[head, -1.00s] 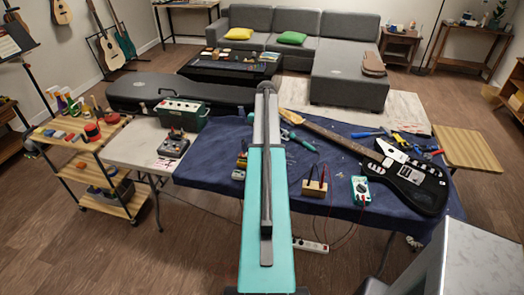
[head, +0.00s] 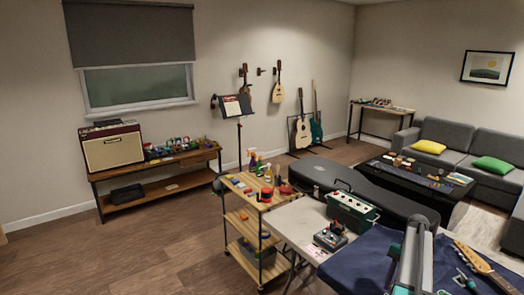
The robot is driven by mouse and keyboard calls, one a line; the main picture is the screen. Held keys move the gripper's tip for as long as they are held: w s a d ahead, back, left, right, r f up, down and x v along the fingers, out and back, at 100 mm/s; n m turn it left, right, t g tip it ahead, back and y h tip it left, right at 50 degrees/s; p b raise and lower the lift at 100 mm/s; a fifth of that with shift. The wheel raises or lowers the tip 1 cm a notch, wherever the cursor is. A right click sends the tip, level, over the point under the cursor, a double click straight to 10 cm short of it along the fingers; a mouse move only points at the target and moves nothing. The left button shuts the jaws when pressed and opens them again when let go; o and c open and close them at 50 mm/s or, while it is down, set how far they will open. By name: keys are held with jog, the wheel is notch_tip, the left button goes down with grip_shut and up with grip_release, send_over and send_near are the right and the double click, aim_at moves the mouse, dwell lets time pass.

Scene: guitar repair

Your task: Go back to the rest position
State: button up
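My arm (head: 412,262) shows at the bottom right of the head view. It stands up in front of the blue-covered table (head: 350,262), with its upper end near the table's far side in the picture. The lower part of the arm is cut off by the bottom edge of the picture. My gripper and its fingers do not show, so I cannot see whether it is open or holds anything.
A wooden tool cart (head: 236,220) and a white table (head: 294,228) with a green box (head: 352,212) stand left of the arm. A black guitar case (head: 350,182) lies behind. An amplifier (head: 110,147) sits on a shelf at left. The left floor is clear.

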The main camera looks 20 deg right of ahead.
jog(key=w+a+f+n+g+b, duration=0.1)
jog(key=w+a+f, duration=0.2)
jog(key=a+f, duration=0.4)
jog(key=w+a+f+n+g+b, duration=0.15)
jog(key=a+f, duration=0.35)
jog(key=a, duration=0.5)
jog(key=s+a+f+n+g+b, duration=0.1)
jog(key=a+f+n, duration=0.1)
jog(key=a+f, duration=0.55)
jog(key=s+a+f+n+g, duration=0.15)
jog(key=a+f, duration=0.25)
jog(key=a, duration=0.7)
jog(key=s+a+f+n+h+b, duration=0.1)
jog(key=s+a+f+n, duration=0.1)
jog(key=s+a+f, duration=0.2)
jog(key=s+a+f+n+h+b, duration=0.1)
jog(key=s+a+f, duration=0.3)
jog(key=s+a, duration=0.4)
jog(key=s+a+f+n+t+h+b, duration=0.1)
jog(key=s+a+f+n, duration=0.3)
jog(key=s+a, duration=0.3)
jog(key=shift+s+f+h, duration=0.3)
jog(key=shift+s+f, duration=0.3)
jog(key=shift+s, duration=1.15)
jog(key=shift+a, duration=0.1)
